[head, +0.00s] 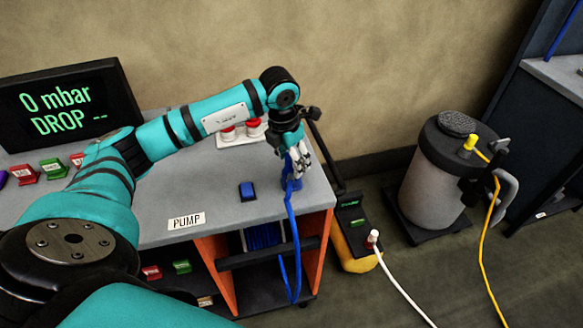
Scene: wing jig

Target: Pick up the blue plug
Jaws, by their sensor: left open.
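My left gripper (299,162) is open above the right part of the grey bench, with its fingers pointing down. A blue fitting (289,185) with a blue hose is right below the fingers and partly covered by them. I cannot tell whether the fingers touch it. I cannot tell for certain which of these two blue things is the plug. My right gripper is not in view.
The blue hose (292,235) hangs over the bench edge. Red and green blocks (53,168) stand by the monitor (70,105), and red buttons (253,127) sit behind my arm. A yellow pump (357,255) and a grey canister (432,180) stand on the floor at right.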

